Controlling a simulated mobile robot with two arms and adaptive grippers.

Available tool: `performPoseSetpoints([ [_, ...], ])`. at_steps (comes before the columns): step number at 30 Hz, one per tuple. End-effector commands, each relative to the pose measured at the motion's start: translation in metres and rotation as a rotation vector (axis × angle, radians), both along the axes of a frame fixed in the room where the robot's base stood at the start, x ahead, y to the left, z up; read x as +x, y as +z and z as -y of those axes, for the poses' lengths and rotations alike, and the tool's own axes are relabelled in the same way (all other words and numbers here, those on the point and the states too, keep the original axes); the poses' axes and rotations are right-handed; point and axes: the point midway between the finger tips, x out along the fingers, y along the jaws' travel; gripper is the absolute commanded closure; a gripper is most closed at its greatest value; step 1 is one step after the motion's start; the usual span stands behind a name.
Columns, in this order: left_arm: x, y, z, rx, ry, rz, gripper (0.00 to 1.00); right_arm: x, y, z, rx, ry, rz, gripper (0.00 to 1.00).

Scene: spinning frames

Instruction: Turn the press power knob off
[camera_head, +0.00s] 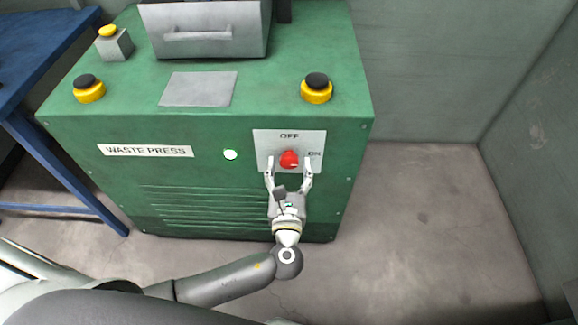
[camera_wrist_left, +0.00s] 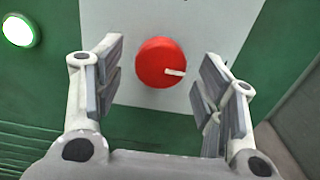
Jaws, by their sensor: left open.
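The red power knob (camera_head: 289,159) sits on a light grey plate (camera_head: 262,140) on the front of the green waste press (camera_head: 210,185). The plate reads OFF at the top and ON at the right. In the left wrist view the knob (camera_wrist_left: 161,63) shows a white pointer mark toward the right, the ON side. My left gripper (camera_head: 289,168) is open, with one finger on each side of the knob. In the left wrist view gaps show between both fingers and the knob. My right gripper is not in view.
A lit white-green lamp (camera_head: 231,155) is left of the plate. Two yellow-and-black buttons (camera_head: 317,88) (camera_head: 89,89) and a grey box with a yellow button (camera_head: 114,43) stand on top. A blue table (camera_head: 45,60) is at left; floor at right (camera_head: 430,220) is clear.

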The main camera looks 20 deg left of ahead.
Motion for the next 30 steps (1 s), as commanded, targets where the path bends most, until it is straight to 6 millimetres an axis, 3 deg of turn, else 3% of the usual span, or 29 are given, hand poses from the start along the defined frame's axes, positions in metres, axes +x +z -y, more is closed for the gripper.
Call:
performPoseSetpoints([
  [4,0.0096,0.0002,-0.0031,-0.001,0.001,0.000,0.36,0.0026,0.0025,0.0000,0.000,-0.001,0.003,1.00],
  [13,0.0109,-0.0001,-0.0036,-0.001,0.001,-0.001,0.38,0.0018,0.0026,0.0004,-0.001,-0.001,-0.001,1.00],
  [23,0.0107,-0.0001,-0.0034,-0.001,0.001,-0.001,0.80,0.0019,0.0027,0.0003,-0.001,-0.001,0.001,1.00],
  [30,0.0106,-0.0005,-0.0033,-0.017,0.001,0.004,0.82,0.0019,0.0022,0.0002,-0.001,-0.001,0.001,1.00],
])
